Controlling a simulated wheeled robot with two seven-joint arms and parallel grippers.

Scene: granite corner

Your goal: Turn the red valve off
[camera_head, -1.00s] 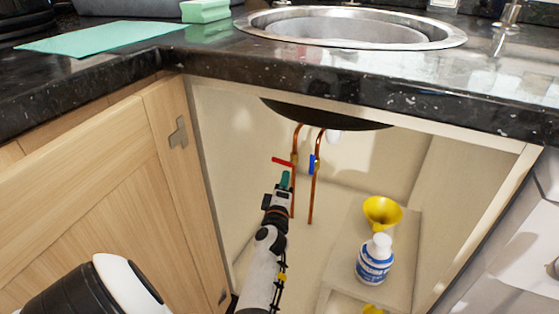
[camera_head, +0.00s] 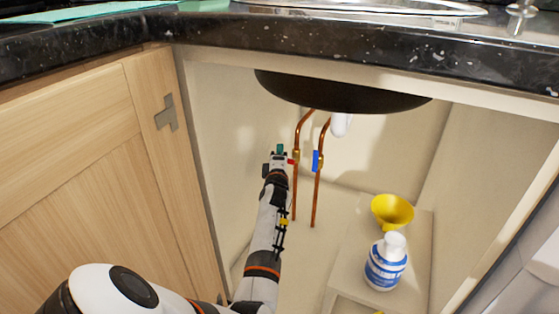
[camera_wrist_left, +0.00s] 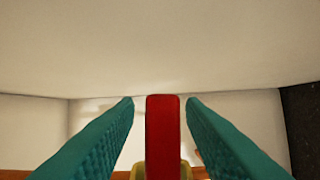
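The red valve's handle (camera_wrist_left: 163,135) is upright in the left wrist view, between the two teal fingers of my left gripper (camera_wrist_left: 160,101). The gripper is open, with a gap on each side of the handle. In the head view my left gripper (camera_head: 280,150) is beside the left copper pipe (camera_head: 296,190). Only a small bit of the red handle (camera_head: 291,161) shows there; the rest is hidden by the gripper. My right gripper is not in view.
A blue valve handle (camera_head: 317,160) sits on the right copper pipe (camera_head: 317,200), close by. The dark sink bowl (camera_head: 340,95) hangs above. A yellow funnel (camera_head: 392,211) and a white-blue bottle (camera_head: 386,265) stand on the right. An open wooden door (camera_head: 90,170) is at left.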

